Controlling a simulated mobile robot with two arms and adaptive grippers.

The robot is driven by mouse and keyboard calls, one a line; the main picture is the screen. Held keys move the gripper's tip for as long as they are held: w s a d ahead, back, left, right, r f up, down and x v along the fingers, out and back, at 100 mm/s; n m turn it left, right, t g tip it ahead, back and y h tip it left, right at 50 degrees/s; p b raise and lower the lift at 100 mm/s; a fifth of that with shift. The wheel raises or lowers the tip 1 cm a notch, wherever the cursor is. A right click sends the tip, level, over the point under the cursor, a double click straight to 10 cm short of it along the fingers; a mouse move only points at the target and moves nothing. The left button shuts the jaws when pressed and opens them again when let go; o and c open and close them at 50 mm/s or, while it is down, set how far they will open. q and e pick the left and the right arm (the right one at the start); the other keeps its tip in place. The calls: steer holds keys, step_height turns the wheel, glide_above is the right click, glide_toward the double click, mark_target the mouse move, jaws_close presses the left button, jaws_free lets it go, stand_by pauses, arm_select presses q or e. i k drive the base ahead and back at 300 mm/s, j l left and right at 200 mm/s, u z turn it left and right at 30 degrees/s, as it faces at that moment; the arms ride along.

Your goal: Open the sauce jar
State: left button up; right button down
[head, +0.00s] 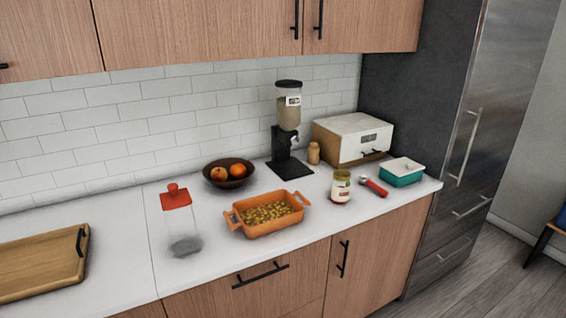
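In the head view a small glass jar (340,189) with a yellowish lid and a pale label stands upright on the white counter, near its front edge, right of the orange baking dish. Its lid appears to be on. It looks like the sauce jar, but the label is too small to read. Neither of my grippers shows in this view.
Around the jar are an orange dish of food (268,214), a red-handled tool (374,187), a teal dish (401,172) and a bread box (352,139). A dispenser (286,130), fruit bowl (229,174) and red-lidded container (181,221) stand farther left.

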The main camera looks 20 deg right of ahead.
mark_target(340, 195)
steer(key=z, duration=1.15)
